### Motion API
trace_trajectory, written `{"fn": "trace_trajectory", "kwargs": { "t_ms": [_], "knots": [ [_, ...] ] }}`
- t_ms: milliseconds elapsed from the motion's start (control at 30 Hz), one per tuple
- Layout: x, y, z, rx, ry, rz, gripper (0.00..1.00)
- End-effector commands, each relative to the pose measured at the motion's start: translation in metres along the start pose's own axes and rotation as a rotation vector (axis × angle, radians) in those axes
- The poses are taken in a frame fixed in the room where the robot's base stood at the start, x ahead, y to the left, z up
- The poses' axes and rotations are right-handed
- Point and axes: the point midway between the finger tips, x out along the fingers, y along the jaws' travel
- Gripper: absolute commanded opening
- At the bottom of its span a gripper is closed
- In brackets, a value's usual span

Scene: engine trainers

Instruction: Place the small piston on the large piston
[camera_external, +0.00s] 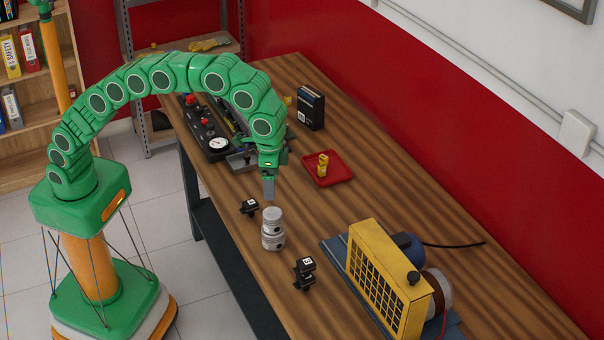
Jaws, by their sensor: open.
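The large piston (273,243) is a grey metal cylinder standing upright on the wooden table near its front edge. The small piston (272,217), also grey, appears upright on top of the large piston, and the two look stacked and roughly in line. My gripper (269,198) points straight down just above the small piston. Its grey fingers overlap from this side, so the gap between them is hard to see. The jaws are open, and nothing shows held in them. A small gap or light contact between fingertips and the small piston cannot be told apart.
Small black blocks (249,207) and (304,272) stand on both sides of the pistons. A yellow-grilled machine (385,280) is at right. A red tray (341,173) with yellow pieces, a black box (311,107) and a gauge panel (205,137) lie farther back.

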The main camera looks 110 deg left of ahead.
Motion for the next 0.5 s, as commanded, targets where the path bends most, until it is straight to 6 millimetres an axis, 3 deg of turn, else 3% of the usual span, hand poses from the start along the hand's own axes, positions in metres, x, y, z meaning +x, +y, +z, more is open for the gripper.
{"fn": "trace_trajectory", "kwargs": {
  "t_ms": [267,500],
  "knots": [
    [-0.006,-0.001,0.006,0.005,-0.002,0.0,0.84],
    [-0.027,-0.01,0.048,0.032,-0.019,-0.001,0.84]
  ]
}}
